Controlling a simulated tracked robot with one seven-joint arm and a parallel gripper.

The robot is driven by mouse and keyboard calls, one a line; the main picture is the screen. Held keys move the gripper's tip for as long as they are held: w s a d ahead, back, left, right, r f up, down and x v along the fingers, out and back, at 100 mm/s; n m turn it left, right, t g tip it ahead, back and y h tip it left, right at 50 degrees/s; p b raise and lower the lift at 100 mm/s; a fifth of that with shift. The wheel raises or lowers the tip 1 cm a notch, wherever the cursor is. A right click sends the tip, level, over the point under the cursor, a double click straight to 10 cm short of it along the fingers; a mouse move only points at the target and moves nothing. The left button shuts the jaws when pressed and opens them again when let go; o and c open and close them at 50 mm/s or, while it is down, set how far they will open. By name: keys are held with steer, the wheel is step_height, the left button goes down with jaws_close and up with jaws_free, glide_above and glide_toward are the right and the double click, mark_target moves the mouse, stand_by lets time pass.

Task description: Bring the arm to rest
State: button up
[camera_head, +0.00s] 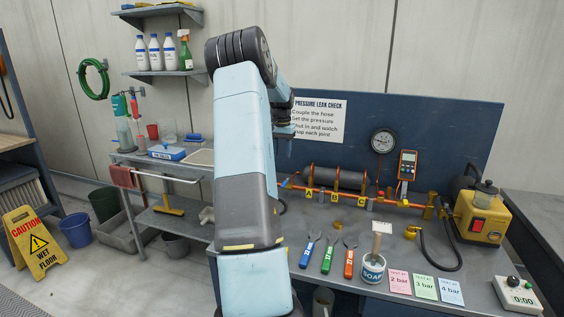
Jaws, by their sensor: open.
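My arm rises through the middle of the view in pale blue and dark grey links. It bends at a dark elbow and folds down away from me. My gripper (284,150) hangs behind the arm, in front of the blue back panel and above the bench. It is open, small and partly hidden by my forearm. I see nothing held in it, and its fingertips are hard to make out.
The grey bench (330,285) holds several spanners, a soap pot (373,269), an orange pipe rig (385,202), a yellow pump (482,215) and a timer (517,294). A trolley (150,163) stands left. A wet floor sign (35,242) stands on the floor.

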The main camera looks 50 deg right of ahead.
steer(key=shift+r, duration=0.4)
stand_by(0.3)
steer(key=a+r+n+t, duration=0.15)
steer(key=a+r, duration=0.35)
steer(key=a, duration=0.6)
steer(key=a+r+n, duration=0.3)
steer(key=a+r, duration=0.2)
steer(key=a, duration=0.7)
steer(key=a+r+n+t, duration=0.1)
steer(key=a+r+n, duration=0.1)
steer(key=a+r, duration=0.65)
steer(key=s+a+f+n+t, duration=0.1)
steer(key=s+a+n, duration=0.1)
steer(key=s+a, duration=0.4)
steer(key=s+a+f+n+t, duration=0.1)
steer(key=s+a, duration=0.5)
steer(key=a, duration=0.6)
steer(key=s+a+f+n+t, duration=0.1)
steer(key=s+a+f+n, duration=0.2)
steer(key=a, duration=0.6)
steer(key=s+n, duration=0.2)
steer(key=s, duration=0.1)
steer(key=shift+s+a+f, duration=0.15)
steer(key=shift+s+a, duration=0.25)
